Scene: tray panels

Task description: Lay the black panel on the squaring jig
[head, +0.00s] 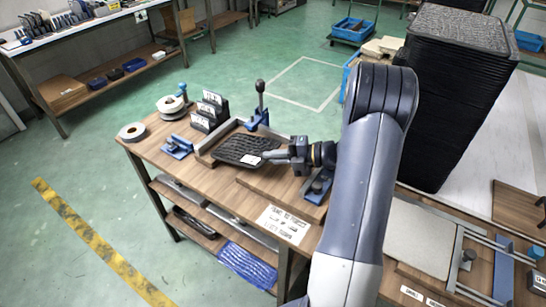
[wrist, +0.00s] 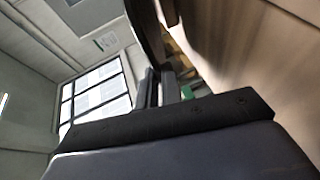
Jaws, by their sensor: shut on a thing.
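The black panel (head: 236,148) is a dark, ribbed, tray-like sheet with a small white label near its right end. My gripper (head: 268,155) is shut on its right edge in the head view. The panel is over the squaring jig (head: 223,132), a wooden board with metal fences along its sides. The panel hides much of the jig, and I cannot tell if they touch. In the wrist view, my gripper's fingers (wrist: 162,88) close around the dark panel (wrist: 147,30), seen nearly edge-on.
A blue clamp with a black knob (head: 260,108) stands behind the jig. Label stands (head: 209,112), tape rolls (head: 170,104) and a blue tool (head: 178,147) are to the left. A tall stack of black trays (head: 450,90) stands at the right.

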